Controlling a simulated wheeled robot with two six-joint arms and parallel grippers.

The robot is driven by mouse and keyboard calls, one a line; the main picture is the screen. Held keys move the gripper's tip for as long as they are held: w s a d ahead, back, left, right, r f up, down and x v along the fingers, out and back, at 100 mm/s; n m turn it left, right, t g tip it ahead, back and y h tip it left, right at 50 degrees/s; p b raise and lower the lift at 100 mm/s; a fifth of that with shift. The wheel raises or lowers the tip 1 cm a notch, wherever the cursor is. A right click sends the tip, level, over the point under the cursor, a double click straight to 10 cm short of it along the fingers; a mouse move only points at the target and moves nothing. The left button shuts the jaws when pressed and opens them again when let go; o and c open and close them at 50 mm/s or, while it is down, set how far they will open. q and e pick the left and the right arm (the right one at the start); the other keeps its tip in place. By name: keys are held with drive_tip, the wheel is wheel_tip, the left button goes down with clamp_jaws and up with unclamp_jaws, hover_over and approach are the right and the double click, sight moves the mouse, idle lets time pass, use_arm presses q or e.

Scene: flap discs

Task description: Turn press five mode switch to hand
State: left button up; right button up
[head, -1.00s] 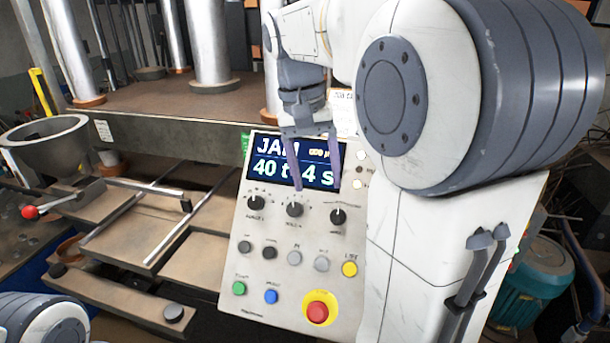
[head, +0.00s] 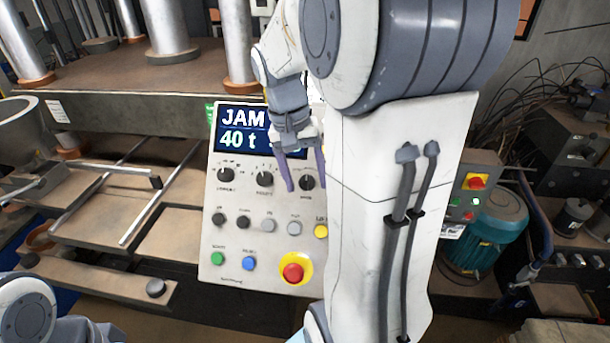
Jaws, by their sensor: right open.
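The press control panel (head: 232,219) is a light tilted box. It has a row of three black rotary knobs: left (head: 226,175), middle (head: 264,179) and right (head: 307,183). The lettering under them is small; the right one seems to read "MODE", and its exact setting is unclear. My right gripper (head: 305,186) is open, with its two purple fingers pointing down at the panel. Its fingertips appear on either side of the right knob; whether they touch it I cannot tell. My left gripper is out of view.
A display (head: 238,132) reads "JAM" and "40 t", partly hidden by my right gripper. Below the knobs are several push buttons and a red emergency stop (head: 292,272) on yellow. My right arm covers the panel's right edge. A teal motor (head: 476,240) stands at right.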

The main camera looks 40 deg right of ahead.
drive_tip(key=shift+c, duration=0.3)
clamp_jaws()
drive_tip(key=shift+w+a+n+g+h+p, duration=0.1)
drive_tip(key=shift+n+g+h+p, duration=0.1)
drive_tip(key=shift+n+g+h, duration=0.3)
drive_tip(key=shift+w+a+n+g+h+p, duration=0.1)
drive_tip(key=shift+n+g+h+p, duration=0.1)
drive_tip(key=shift+n+h, duration=0.45)
drive_tip(key=shift+f+n+g+h, duration=0.1)
drive_tip(key=shift+n+g+h, duration=0.4)
drive_tip(key=shift+n+h, duration=0.6)
drive_tip(key=shift+a+n+h, duration=0.1)
drive_tip(key=shift+n+h, duration=0.65)
drive_tip(key=shift+n, duration=0.1)
